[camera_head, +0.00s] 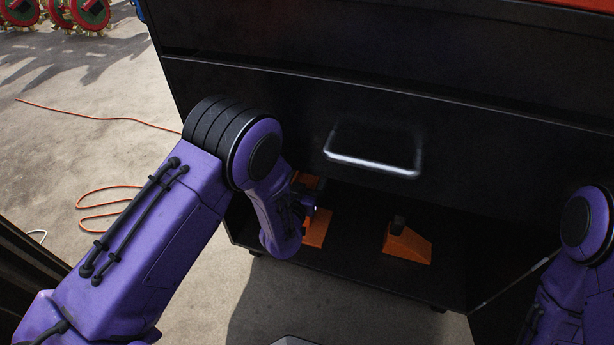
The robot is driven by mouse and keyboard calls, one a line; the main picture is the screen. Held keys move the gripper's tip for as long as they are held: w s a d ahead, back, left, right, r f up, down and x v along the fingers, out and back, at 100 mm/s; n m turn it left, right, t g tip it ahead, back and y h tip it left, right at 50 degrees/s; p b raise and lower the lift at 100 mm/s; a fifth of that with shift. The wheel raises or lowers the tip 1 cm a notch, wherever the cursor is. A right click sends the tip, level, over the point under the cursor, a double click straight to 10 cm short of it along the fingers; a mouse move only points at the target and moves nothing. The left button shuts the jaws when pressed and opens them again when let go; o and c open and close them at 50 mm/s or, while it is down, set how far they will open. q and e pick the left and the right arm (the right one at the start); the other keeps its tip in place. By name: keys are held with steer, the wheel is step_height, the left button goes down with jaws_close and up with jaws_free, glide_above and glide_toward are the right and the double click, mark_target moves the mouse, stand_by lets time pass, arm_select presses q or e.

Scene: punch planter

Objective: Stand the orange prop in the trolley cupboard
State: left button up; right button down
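The black trolley (275,95) has an open cupboard (365,205) low down, below a drawer with a metal handle. An orange prop (316,230) is in the left part of the cupboard, right at my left gripper (309,206). My wrist hides part of the prop and most of the fingers, so I cannot tell whether they grip it. A second orange prop (410,243) with a black top sits on the cupboard floor to the right, apart from the gripper. My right arm is at the right edge; its gripper is out of view.
The drawer handle (372,164) sticks out above the cupboard opening. What looks like an open door panel (500,300) stands at the lower right, beside my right arm. An orange cable (100,198) lies on the concrete floor at left.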

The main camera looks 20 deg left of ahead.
arm_select(q)
steer(key=shift+o, duration=1.2)
steer(key=shift+s+r, duration=0.1)
steer(key=shift+r, duration=0.1)
steer(key=s+p, duration=0.2)
steer(key=s, duration=0.1)
steer(key=shift+s+r, duration=0.1)
steer(key=shift+s, duration=0.15)
steer(key=s+p, duration=0.2)
steer(key=s, duration=0.6)
steer(key=shift+s+a+f, duration=0.2)
arm_select(e)
steer(key=shift+w+a+r+m+t+h, duration=0.15)
steer(key=shift+w+a+r+m+t, duration=0.25)
steer(key=shift+w+r+m+t, duration=0.4)
steer(key=shift+w+a+r+m+t+h, duration=0.15)
steer(key=shift+w+a+r+m+t, duration=0.4)
steer(key=shift+w, duration=0.35)
steer(key=shift+d+f, duration=0.1)
steer(key=shift+d, duration=0.1)
